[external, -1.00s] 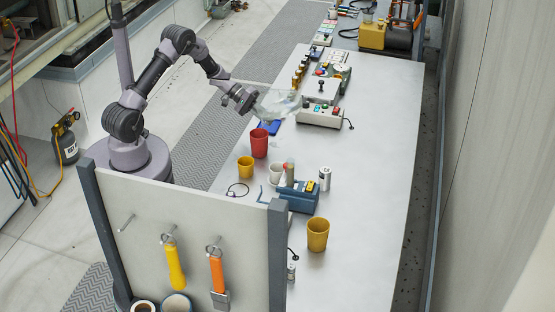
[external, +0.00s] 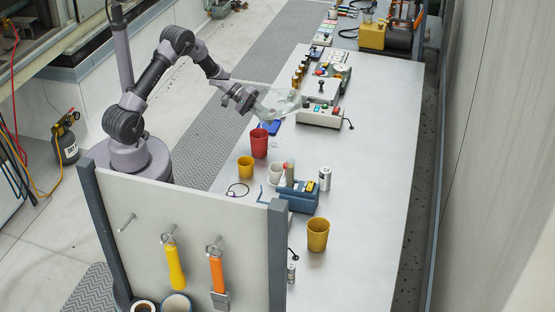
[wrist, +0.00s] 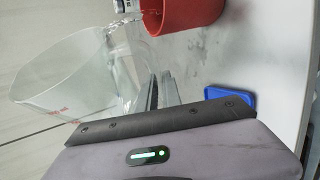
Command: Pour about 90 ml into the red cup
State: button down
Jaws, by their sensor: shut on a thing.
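My gripper (external: 250,104) is shut on a clear jug (external: 277,104), held tilted above the table near the red cup. The red cup (external: 259,144) stands upright on the table, below the jug in the external view. Its rim and side show at the top of the wrist view (wrist: 187,14).
A blue flat item (external: 271,127) lies behind the red cup. A yellow cup (external: 246,167), a white cup (external: 276,174), a blue box (external: 300,197) and a larger ochre cup (external: 318,234) stand nearer. A control box (external: 320,115) stands behind right. The table's right side is clear.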

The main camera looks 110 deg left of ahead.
jog(key=shift+d+r+p, duration=0.1)
jog(key=shift+r+p, duration=0.15)
jog(key=shift+p, duration=0.35)
jog(key=h+p, duration=0.1)
jog(key=p, duration=0.1)
jog(key=d+n+p, duration=0.1)
jog(key=p, duration=0.2)
jog(key=shift+s+d+r+g+h, duration=0.15)
jog(key=shift+s+d+g+h, duration=0.1)
jog(key=shift+g+h, duration=0.15)
jog(key=shift+s+d+n+g+h+p, duration=0.1)
jog(key=shift+d+n+g+h+p, duration=0.4)
jog(key=shift+p, duration=0.55)
jog(key=shift+a+f+b, duration=0.15)
jog(key=shift+f+b, duration=0.15)
jog(key=shift+f, duration=0.2)
jog(key=shift+s+d+r+p, duration=0.15)
jog(key=shift+d+r+p, duration=0.1)
jog(key=shift+r+p, duration=0.2)
jog(key=shift+r+h+p, duration=0.35)
jog(key=shift+h+p, duration=0.05)
jog(key=shift+p, duration=0.15)
jog(key=shift+d, duration=0.1)
